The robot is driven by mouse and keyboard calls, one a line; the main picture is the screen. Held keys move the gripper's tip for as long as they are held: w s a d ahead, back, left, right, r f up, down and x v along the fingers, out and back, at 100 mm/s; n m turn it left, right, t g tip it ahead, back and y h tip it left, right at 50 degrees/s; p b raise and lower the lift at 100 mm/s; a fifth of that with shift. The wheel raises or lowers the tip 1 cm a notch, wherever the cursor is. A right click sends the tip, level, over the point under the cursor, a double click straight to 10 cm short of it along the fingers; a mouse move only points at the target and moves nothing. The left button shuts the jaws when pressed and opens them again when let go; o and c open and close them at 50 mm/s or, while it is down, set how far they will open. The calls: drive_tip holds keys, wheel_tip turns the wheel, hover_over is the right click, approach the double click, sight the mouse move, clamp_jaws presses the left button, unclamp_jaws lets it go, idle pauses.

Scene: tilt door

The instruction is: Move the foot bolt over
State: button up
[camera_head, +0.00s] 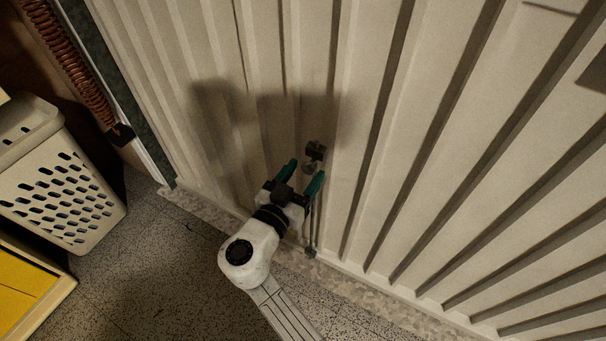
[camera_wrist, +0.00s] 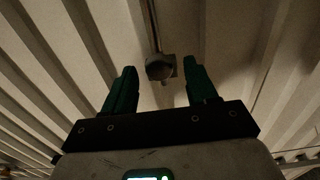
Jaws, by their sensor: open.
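The foot bolt's dark knob (camera_head: 311,165) sits low on the ribbed, cream tilt door (camera_head: 400,90). A bracket is at the knob, and a thin rod (camera_head: 318,225) runs down from there to the door's foot. My gripper (camera_head: 306,174) is open, with its green fingers pointing at the knob. I see no contact. The arm hides part of the rod.
A white laundry basket (camera_head: 60,185) stands at the left, with a yellow-filled container (camera_head: 25,295) in front of it. A coiled spring (camera_head: 75,60) hangs by the door frame at upper left. Speckled floor (camera_head: 150,270) is open between the basket and my arm.

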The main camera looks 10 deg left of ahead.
drive_tip(key=shift+w+d, duration=0.1)
drive_tip(key=shift+w, duration=0.05)
drive_tip(key=shift+c, duration=0.2)
clamp_jaws()
idle(0.3)
